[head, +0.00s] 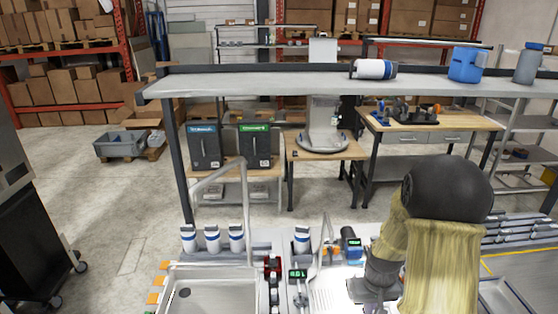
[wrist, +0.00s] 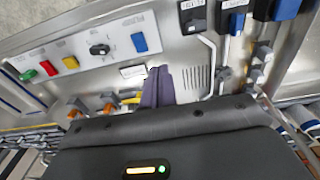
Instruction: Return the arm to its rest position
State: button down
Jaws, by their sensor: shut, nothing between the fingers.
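My gripper (wrist: 158,86) shows in the wrist view as two dark fingers pressed together, with nothing between them. It points toward a metal panel (wrist: 190,75) with a small white label near the fingertips. In the head view my arm (head: 440,250) stands at the lower right over the work counter. Its dark round joint is uppermost and a grey part reaches down toward the counter. The fingertips cannot be made out in the head view, and whether they touch the panel is unclear.
The panel carries a black knob (wrist: 99,49) and a blue switch (wrist: 139,42). In the head view a sink basin (head: 212,290) and several white-and-blue dispensers (head: 212,238) lie left of my arm. A long shelf (head: 290,80) crosses above the counter. Open floor lies at left.

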jog(key=s+a+r+t+b, duration=0.1)
jog(key=s+a+r+b, duration=0.2)
jog(key=s+a+r, duration=0.4)
jog(key=s+a, duration=0.2)
jog(key=s, duration=0.1)
jog(key=shift+s+t+b, duration=0.35)
jog(key=shift+t+b, duration=0.05)
